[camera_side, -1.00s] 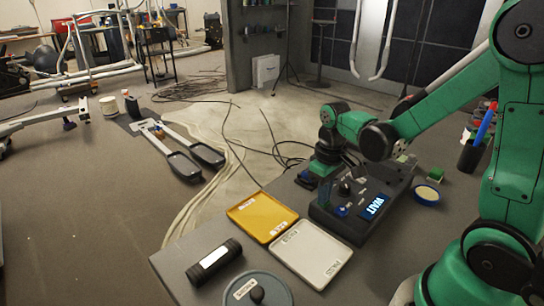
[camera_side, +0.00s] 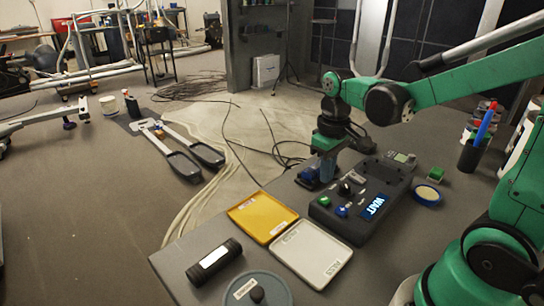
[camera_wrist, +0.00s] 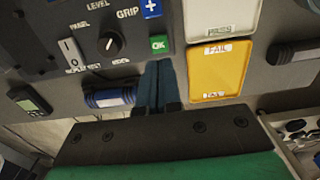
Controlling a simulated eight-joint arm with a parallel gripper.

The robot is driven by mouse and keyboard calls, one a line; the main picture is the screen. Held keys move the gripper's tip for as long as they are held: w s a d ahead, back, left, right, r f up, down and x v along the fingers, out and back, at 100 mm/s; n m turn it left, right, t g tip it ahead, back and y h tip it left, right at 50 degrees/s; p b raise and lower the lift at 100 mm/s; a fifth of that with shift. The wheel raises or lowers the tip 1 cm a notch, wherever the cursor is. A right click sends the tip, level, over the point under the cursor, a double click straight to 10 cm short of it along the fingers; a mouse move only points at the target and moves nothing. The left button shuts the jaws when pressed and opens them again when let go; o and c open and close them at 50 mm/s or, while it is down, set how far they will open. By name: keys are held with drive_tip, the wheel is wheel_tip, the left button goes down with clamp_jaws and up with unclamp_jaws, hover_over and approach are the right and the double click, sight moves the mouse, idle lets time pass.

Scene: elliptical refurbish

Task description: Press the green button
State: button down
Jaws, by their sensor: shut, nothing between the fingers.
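The green button (camera_side: 324,201) sits on the near left corner of a dark control box (camera_side: 340,225). In the wrist view the green button (camera_wrist: 159,44), marked OK, lies just beyond my fingertips. My gripper (camera_side: 327,180) points down behind the box's far left edge in the side view, apart from the button. In the wrist view my gripper (camera_wrist: 159,66) has its two fingers together, with nothing between them. A blue plus button (camera_side: 342,211) is beside the green one. The box's screen (camera_side: 375,207) reads WAIT.
A black knob (camera_side: 345,188) is on the box. A yellow FAIL tray (camera_side: 262,216) and a white tray (camera_side: 312,254) lie left of it. A blue cylinder (camera_wrist: 110,97) lies near my fingers. A tape roll (camera_side: 426,194) is right of the box.

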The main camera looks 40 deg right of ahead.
sight(324, 199)
wheel_tip(324, 199, up, 8)
idle(0.4)
idle(0.5)
drive_tip(key=s+a+f+t, duration=0.1)
drive_tip(key=a+f+t, duration=0.3)
drive_tip(key=a+t, duration=0.3)
drive_tip(key=shift+a, duration=0.2)
